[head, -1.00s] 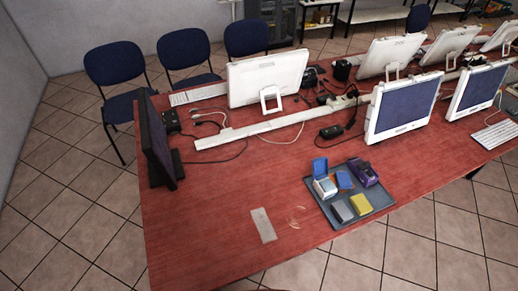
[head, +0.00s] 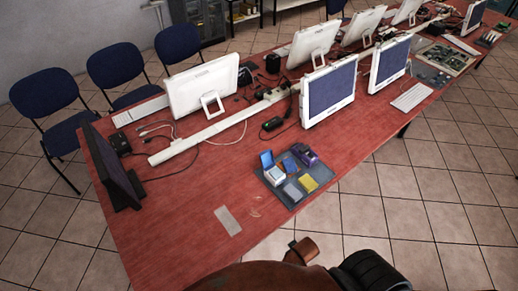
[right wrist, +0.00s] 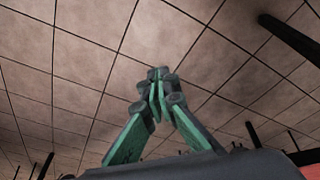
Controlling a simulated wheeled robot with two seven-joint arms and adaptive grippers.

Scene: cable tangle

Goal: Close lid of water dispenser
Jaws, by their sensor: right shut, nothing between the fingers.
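I see no water dispenser in either view. My right gripper (right wrist: 157,90) shows in the right wrist view with its green and grey fingers together. It is shut and empty, with tiled floor behind it. It cannot be made out in the head view. My left gripper is in neither view. The only raised lid I can make out is the blue one on a small white-and-blue box (head: 270,167), which stands on a grey tray on the red table.
The long red table (head: 170,225) fills the middle of the head view. The grey tray (head: 290,203) holds several small boxes near its front edge. Monitors (head: 330,93) and cables lie along it. Chairs (head: 115,65) stand behind. Tiled floor (head: 430,215) is open at front right.

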